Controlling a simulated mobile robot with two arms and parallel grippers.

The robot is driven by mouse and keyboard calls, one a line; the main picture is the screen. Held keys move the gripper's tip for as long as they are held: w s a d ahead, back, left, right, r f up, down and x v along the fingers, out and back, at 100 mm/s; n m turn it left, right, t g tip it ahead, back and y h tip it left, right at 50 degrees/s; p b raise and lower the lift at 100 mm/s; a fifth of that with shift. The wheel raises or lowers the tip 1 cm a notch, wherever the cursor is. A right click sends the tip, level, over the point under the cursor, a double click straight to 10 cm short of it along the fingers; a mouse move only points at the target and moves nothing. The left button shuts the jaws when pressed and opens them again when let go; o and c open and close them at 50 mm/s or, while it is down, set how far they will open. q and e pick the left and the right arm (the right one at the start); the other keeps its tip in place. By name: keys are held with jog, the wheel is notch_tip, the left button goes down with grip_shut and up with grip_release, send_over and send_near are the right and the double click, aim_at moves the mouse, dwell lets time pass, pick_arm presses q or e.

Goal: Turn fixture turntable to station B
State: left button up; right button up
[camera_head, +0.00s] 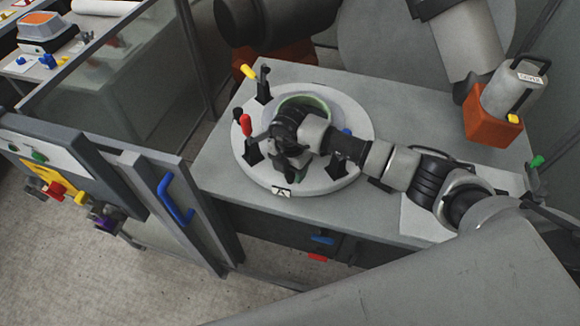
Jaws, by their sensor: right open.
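The fixture turntable (350,112) is a round pale disc on a grey table. A small plate marked "A" (282,191) is on its near edge. Black clamps stand on the disc, with a yellow handle (249,72), a red handle (246,124) and a blue one partly hidden. A green-rimmed round part (318,102) sits near the middle. My right arm reaches in from the right, and my right gripper (289,168) is over the disc, open. It hides much of the centre; I cannot tell whether it touches anything. My left gripper is not in view.
A grey cover-like tool with an orange base (493,125) stands at the table's back right. A glass guard with a blue handle (176,199) and a control panel (50,165) stand at left. Large grey machinery is behind the table. The table's left corner is clear.

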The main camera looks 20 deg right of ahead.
jog(key=shift+f, duration=0.4)
jog(key=shift+c, duration=0.4)
grip_shut()
jog(key=shift+d, duration=0.15)
